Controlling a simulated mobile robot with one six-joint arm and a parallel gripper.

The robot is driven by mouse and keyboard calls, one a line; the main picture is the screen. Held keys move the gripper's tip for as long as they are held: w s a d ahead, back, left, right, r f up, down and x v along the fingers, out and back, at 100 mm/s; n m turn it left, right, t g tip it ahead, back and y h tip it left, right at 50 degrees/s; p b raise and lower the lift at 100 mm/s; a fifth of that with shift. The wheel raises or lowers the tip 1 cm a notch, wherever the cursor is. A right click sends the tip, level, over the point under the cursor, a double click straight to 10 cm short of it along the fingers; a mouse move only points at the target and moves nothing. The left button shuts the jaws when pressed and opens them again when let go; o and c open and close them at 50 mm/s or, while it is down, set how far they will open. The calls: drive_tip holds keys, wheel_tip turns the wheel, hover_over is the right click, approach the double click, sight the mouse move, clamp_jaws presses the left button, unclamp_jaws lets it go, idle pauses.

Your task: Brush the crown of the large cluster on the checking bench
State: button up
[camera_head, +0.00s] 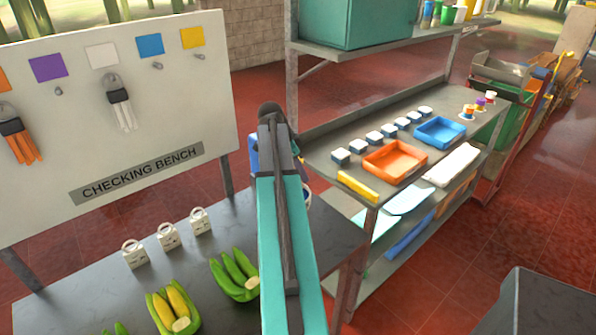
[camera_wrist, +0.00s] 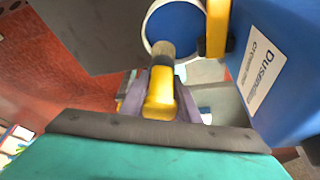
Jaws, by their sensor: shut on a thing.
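In the wrist view my gripper (camera_wrist: 162,98) has its purple fingers closed on a yellow-handled brush (camera_wrist: 160,84) with a short tan end. In the head view my teal arm hides the gripper and the brush. On the checking bench (camera_head: 75,283) lie a green cluster (camera_head: 235,277), a yellow-green cluster (camera_head: 173,308) and, cut off by the lower picture edge, another green one (camera_head: 116,330). Which one is the large cluster I cannot tell. The brush is apart from the clusters in view.
A blue container (camera_wrist: 285,75) with a white label and a blue-and-white round vessel (camera_wrist: 175,25) are close to the brush. Three white tags (camera_head: 168,237) stand on the bench. At right, a shelf holds an orange tray (camera_head: 395,160) and a blue tray (camera_head: 440,132).

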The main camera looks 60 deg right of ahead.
drive_tip(key=shift+f, duration=0.25)
drive_tip(key=shift+f+b, duration=1.95)
drive_tip(key=shift+f, duration=1.7)
drive_tip(key=shift+a+f, duration=0.2)
drive_tip(key=shift+f, duration=0.25)
drive_tip(key=shift+s+a+f+b, duration=0.1)
drive_tip(key=shift+s+f+b, duration=0.1)
drive_tip(key=shift+b, duration=0.1)
drive_tip(key=shift+r, duration=0.15)
drive_tip(key=shift+w+d+r+p, duration=0.1)
drive_tip(key=shift+d+r+p, duration=0.05)
drive_tip(key=shift+r+p, duration=0.3)
drive_tip(key=shift+w+d+r+p, duration=0.1)
drive_tip(key=shift+r+p, duration=0.1)
drive_tip(key=shift+r, duration=0.35)
drive_tip(key=shift+r+p, duration=1.9)
drive_tip(key=shift+r, duration=2.15)
